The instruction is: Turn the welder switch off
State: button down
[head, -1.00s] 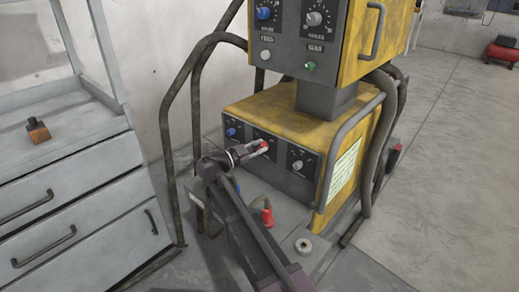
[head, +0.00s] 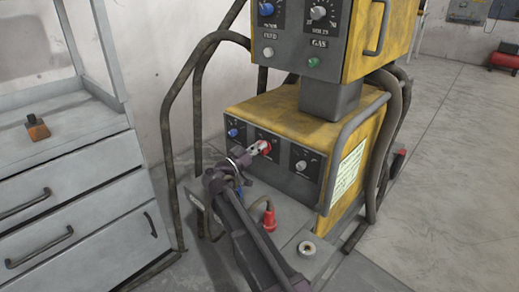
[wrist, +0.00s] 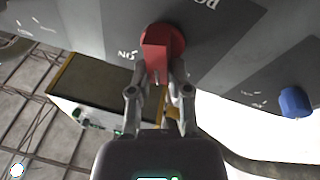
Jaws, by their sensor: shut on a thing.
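The red welder switch (head: 265,147) is on the dark front panel of the lower yellow welder unit (head: 290,110), between a blue knob and a grey knob. My gripper (head: 257,149) reaches the panel from the front. In the wrist view, the red switch (wrist: 157,52) is a block-shaped handle on a round red base. My gripper's two fingers (wrist: 158,85) are closed on the handle's lower part, one on each side. White lettering, partly legible as "ON", shows beside the switch. The fingertips hide part of the handle.
A blue knob (head: 233,132) and a grey knob (head: 300,165) flank the switch. A red plug (head: 269,218) with a cable stands on the base in front. A drawer cabinet (head: 70,190) is at left. Thick hoses and a grey rail run beside the welder.

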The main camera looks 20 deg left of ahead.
jog(key=shift+w+a+n+t+y, duration=0.1)
jog(key=shift+n+t+y, duration=0.3)
jog(key=shift+n, duration=1.1)
jog(key=c, duration=0.6)
grip_release()
jog(key=shift+m, duration=0.3)
